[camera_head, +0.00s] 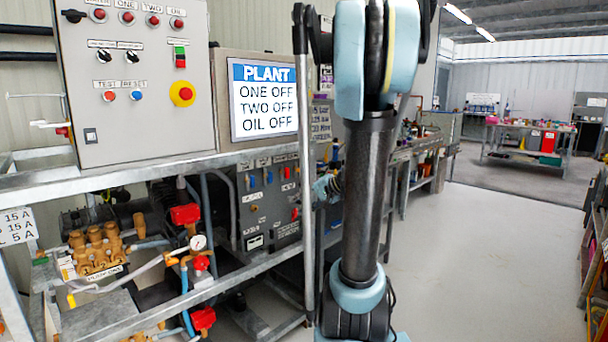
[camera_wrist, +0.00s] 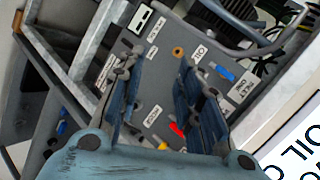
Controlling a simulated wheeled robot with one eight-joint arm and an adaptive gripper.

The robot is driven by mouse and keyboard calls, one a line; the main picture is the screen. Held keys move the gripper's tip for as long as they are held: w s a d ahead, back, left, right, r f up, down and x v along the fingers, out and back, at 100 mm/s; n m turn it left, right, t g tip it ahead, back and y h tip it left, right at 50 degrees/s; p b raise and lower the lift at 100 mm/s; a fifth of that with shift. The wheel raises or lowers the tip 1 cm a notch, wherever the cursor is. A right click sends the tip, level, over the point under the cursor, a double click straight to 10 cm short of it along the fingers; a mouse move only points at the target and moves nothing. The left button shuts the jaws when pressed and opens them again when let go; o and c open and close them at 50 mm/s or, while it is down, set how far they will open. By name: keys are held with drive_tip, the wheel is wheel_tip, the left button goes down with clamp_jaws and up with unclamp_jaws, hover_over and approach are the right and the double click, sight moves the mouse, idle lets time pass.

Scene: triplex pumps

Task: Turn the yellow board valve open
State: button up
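The grey valve board (camera_head: 252,212) sits under the bench, with small blue and red handles and white labels. In the wrist view the board (camera_wrist: 140,75) lies beyond my fingers, tilted in the picture. A small yellow part (camera_wrist: 162,146), perhaps the yellow valve handle, shows at the lower edge of the board, partly hidden by my gripper body. I cannot tell its setting. My gripper (camera_wrist: 163,68) is open, its two blue fingers apart with nothing between them.
A red handle (camera_wrist: 177,129) and a blue handle (camera_wrist: 225,72) are near my right finger. A metal frame bar (camera_wrist: 98,40) runs along the board's left side. The plant screen (camera_head: 264,100) reads ONE OFF, TWO OFF, OIL OFF. The floor (camera_head: 480,250) at right is clear.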

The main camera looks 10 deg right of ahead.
drive_tip(key=w+d+r+m+t+y, duration=0.25)
drive_tip(key=w+d, duration=0.35)
drive_tip(key=w, duration=0.3)
drive_tip(key=m+t, duration=0.3)
drive_tip(key=t, duration=0.2)
approach(303, 170)
drive_tip(key=x, duration=0.9)
drive_tip(key=shift+w+a, duration=0.15)
drive_tip(key=shift+a, duration=0.05)
clamp_jaws()
